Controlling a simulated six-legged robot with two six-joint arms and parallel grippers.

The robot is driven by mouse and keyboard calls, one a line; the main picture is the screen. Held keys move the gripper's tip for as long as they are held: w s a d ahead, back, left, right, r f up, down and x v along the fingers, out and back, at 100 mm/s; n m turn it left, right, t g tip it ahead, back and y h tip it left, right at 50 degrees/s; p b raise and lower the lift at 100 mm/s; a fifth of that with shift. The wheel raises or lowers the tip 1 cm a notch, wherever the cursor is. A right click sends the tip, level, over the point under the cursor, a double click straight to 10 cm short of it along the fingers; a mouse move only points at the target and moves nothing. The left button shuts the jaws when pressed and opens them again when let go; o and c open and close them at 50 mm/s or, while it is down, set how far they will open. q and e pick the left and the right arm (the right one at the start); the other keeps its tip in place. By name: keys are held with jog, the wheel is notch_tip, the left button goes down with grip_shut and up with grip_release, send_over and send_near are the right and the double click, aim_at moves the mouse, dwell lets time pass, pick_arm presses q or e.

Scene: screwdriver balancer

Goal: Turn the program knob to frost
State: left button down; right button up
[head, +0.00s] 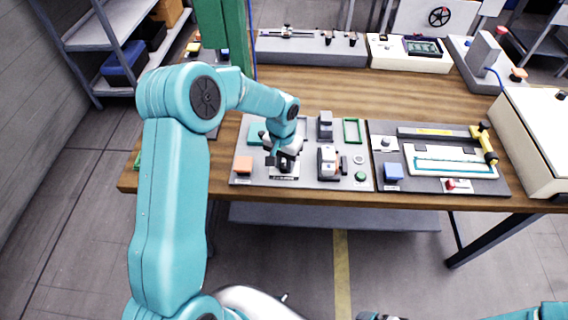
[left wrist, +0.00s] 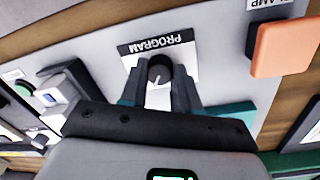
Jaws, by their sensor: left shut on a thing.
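The program knob (left wrist: 160,69) is a dark round knob with a light pointer line. It stands on a white plate (left wrist: 185,55) marked PROGRAM, which appears upside down in the left wrist view. My left gripper (left wrist: 160,88) is shut on the knob, with one finger on each side. In the head view my left gripper (head: 284,162) reaches down onto the grey panel (head: 255,181) and mostly hides the knob. No frost mark can be read. Only a dark sliver of what seems to be my right gripper (head: 380,316) shows at the bottom edge.
An orange block (left wrist: 285,46) is beside the knob's plate, also seen in the head view (head: 243,164). A grey-black device (head: 328,163) and a green button (head: 361,176) are to the right. Another panel (head: 385,155) lies further right on the wooden table (head: 400,98).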

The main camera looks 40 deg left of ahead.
aim_at(282, 164)
pick_arm(q)
jog(key=shift+w+m, duration=0.1)
jog(key=shift+m, duration=0.8)
jog(key=c, duration=0.8)
grip_release()
jog(key=r, duration=0.5)
jog(key=r+b, duration=0.1)
jog(key=r, duration=1)
jog(key=shift+a+r, duration=0.25)
jog(key=shift+a, duration=0.1)
jog(key=shift+f, duration=0.1)
